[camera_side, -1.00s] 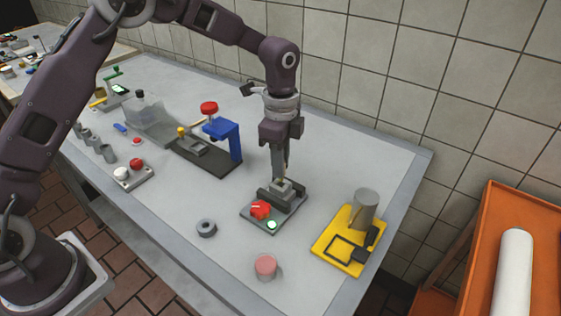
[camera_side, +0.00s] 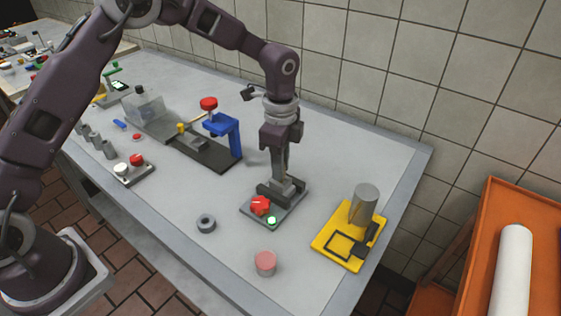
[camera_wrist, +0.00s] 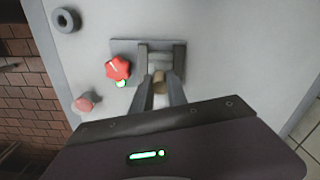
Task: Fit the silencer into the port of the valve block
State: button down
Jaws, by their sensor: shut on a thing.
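The valve block is most likely the grey unit (camera_side: 258,217) with a red star knob (camera_side: 260,205) and a lit green button (camera_side: 271,221). It also shows in the wrist view (camera_wrist: 124,47). My gripper (camera_side: 283,180) points down over the unit's back part, between its raised dark walls. In the wrist view my gripper's fingers (camera_wrist: 159,92) are closed around a small tan, brass-like cylinder (camera_wrist: 159,77), likely the silencer. Its lower end and the port are hidden, so I cannot tell whether it is in the port. In the side view the cylinder is hidden by the fingers.
A yellow fixture (camera_side: 325,246) with a grey cylinder (camera_side: 364,203) stands to the right. A grey ring (camera_side: 206,223) and a pink round piece (camera_side: 265,262) lie in front. A blue clamp stand (camera_side: 228,135) is behind left. The table between them is clear.

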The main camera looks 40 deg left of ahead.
jog(key=shift+f, duration=0.55)
jog(key=c, duration=1.2)
grip_release()
jog(key=shift+c, duration=0.2)
notch_tip(320, 180, up, 7)
